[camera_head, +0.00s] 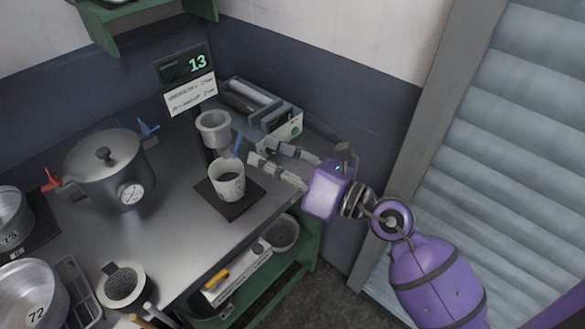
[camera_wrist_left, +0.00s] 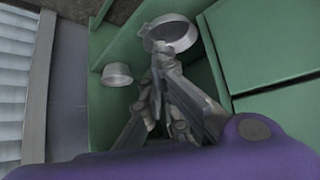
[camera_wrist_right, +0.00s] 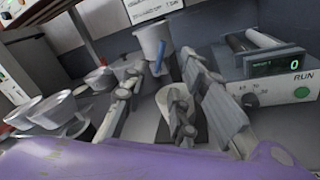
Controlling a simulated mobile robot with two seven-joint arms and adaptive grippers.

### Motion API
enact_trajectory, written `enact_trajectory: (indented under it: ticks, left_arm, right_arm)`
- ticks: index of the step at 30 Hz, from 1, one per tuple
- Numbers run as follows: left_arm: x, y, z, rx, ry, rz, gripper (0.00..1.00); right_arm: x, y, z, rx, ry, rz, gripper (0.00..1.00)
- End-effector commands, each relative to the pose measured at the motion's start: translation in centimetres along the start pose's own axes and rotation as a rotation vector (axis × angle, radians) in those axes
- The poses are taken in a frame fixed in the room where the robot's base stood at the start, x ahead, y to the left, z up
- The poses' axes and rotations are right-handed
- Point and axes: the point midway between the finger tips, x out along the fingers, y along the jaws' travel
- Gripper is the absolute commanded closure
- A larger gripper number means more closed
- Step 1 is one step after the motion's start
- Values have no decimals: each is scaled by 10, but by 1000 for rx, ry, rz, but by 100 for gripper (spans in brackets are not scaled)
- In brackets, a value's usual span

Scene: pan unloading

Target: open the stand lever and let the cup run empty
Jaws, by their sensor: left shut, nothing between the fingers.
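A grey upper cup (camera_head: 213,130) sits on the stand at the back of the bench; it also shows in the right wrist view (camera_wrist_right: 150,40). The blue stand lever (camera_head: 238,146) is just below it on the right, and shows in the right wrist view (camera_wrist_right: 159,60). A white lower cup (camera_head: 228,182) stands upright on a dark square pad (camera_head: 237,207). My right gripper (camera_head: 260,152) is open to the right of the lever. In the right wrist view the lever appears between its fingertips; contact cannot be told. My left gripper (camera_wrist_left: 160,55) is shut and empty.
A machine with rollers and a green display (camera_wrist_right: 274,66) stands right of the stand. A large pot with a gauge (camera_head: 104,165) is at the left. A sign (camera_head: 185,66) reads 13. A metal bowl (camera_wrist_left: 170,33) is beyond my left gripper, by green shelving.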

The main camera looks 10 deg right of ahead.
Motion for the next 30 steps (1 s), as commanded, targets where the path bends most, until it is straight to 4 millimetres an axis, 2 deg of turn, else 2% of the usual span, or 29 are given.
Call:
enact_trajectory:
  ticks: [1, 6, 12, 30]
  left_arm:
    - [0, 0, 0, 0, -1, 0, 100]
    - [0, 0, 1, 0, -2, 0, 100]
    - [0, 0, 1, 0, -2, 0, 100]
    - [0, 1, 1, 0, -3, 1, 100]
  right_arm:
    - [-12, -1, -1, 0, 3, -3, 74]
    - [-45, 0, -1, 1, 3, -3, 74]
    - [-66, 0, 0, 1, 0, 0, 74]
    - [-69, 0, 0, 0, -1, 1, 74]
